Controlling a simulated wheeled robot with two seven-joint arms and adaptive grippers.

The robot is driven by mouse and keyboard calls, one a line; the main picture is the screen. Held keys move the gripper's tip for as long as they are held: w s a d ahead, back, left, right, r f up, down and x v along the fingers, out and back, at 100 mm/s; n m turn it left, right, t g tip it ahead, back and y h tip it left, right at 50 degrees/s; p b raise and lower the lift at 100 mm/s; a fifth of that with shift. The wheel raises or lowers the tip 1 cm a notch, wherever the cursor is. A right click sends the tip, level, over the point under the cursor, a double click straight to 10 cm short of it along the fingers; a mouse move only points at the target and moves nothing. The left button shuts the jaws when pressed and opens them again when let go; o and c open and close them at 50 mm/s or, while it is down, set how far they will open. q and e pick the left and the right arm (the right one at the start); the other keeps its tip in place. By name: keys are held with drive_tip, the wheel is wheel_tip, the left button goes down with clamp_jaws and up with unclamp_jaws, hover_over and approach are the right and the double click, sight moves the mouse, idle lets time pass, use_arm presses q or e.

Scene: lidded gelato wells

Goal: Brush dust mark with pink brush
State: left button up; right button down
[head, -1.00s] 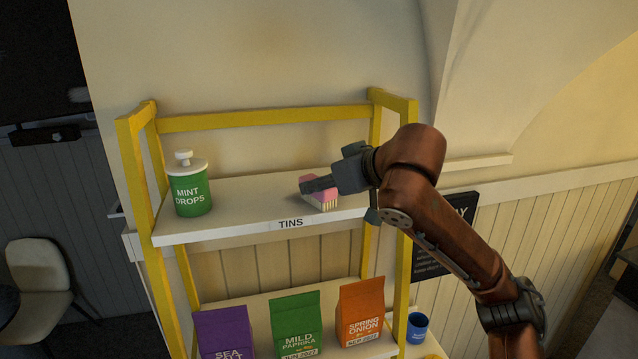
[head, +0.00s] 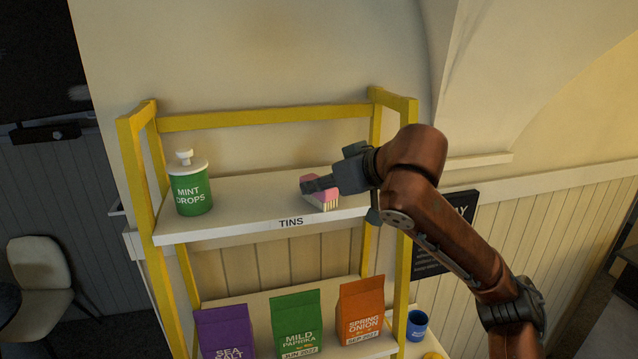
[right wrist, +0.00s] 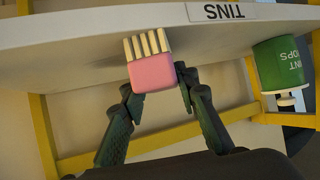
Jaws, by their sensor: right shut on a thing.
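The pink brush (head: 322,193) has a pink body and cream bristles. It is at the right part of the upper white shelf (head: 245,206), near the front edge. In the right wrist view the brush (right wrist: 151,62) sits between the two fingers, bristles pointing to the top of the picture. My right gripper (head: 318,186) is shut on the brush; its fingers also show in the right wrist view (right wrist: 155,85). I cannot tell whether the bristles touch the shelf. I cannot make out a dust mark; the gripper and brush cover part of the shelf. My left gripper is not in view.
A green mint drops tin (head: 190,188) with a white lid stands at the shelf's left end. Yellow posts (head: 402,215) frame the rack. Purple, green and orange bags (head: 362,312) stand on the lower shelf. A blue cup (head: 417,326) is at lower right. The upper shelf's middle is clear.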

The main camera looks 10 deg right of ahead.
drive_tip(key=shift+w, duration=0.75)
drive_tip(key=shift+w+a+f, duration=0.1)
drive_tip(key=shift+w, duration=0.45)
drive_tip(key=shift+s, duration=1.5)
drive_tip(key=shift+r, duration=0.2)
drive_tip(key=shift+r, duration=0.55)
